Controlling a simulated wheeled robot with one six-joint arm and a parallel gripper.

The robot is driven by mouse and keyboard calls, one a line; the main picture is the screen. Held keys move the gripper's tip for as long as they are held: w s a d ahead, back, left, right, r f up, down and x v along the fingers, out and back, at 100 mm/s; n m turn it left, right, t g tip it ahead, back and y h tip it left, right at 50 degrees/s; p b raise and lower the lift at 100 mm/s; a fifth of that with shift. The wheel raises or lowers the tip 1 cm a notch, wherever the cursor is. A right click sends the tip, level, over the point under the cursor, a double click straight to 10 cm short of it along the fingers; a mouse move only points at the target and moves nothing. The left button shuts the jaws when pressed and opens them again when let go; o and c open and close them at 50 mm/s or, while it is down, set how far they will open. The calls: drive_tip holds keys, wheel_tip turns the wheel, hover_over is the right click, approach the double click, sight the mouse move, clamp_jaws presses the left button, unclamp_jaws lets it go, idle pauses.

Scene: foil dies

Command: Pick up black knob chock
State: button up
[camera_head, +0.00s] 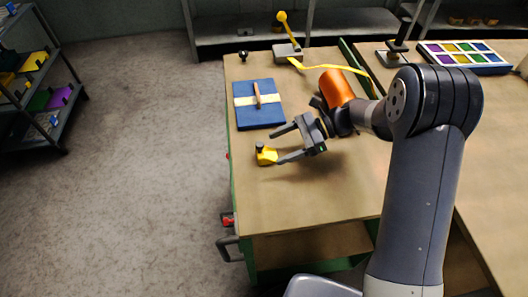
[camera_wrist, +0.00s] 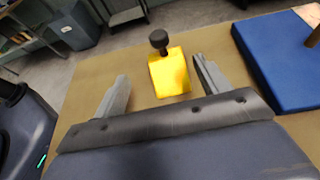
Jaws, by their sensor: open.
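The black knob chock is a yellow block (camera_head: 268,157) with a black knob on top, near the left edge of the table. In the wrist view the yellow block (camera_wrist: 170,74) stands ahead of my gripper, with its black knob (camera_wrist: 158,40) at the far end. My gripper (camera_head: 276,147) is open and empty, low over the table. In the wrist view my gripper (camera_wrist: 160,72) has one finger on each side of the block, with a gap at both sides. I cannot tell how far the fingertips reach along it.
A blue board (camera_head: 259,117) with a cream band and wooden handle lies behind the chock. An orange cylinder (camera_head: 336,86) is beside my arm. A small black knob (camera_head: 243,56) and a grey press with a yellow lever (camera_head: 287,50) stand at the back. The table front is clear.

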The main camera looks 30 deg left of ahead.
sight(266, 152)
drive_tip(key=x, duration=0.4)
drive_tip(key=f+p+x, duration=0.1)
drive_tip(key=shift+w+a+f, duration=0.1)
drive_tip(key=shift+w+a, duration=0.1)
drive_tip(key=shift+a, duration=0.2)
drive_tip(key=c, duration=1.1)
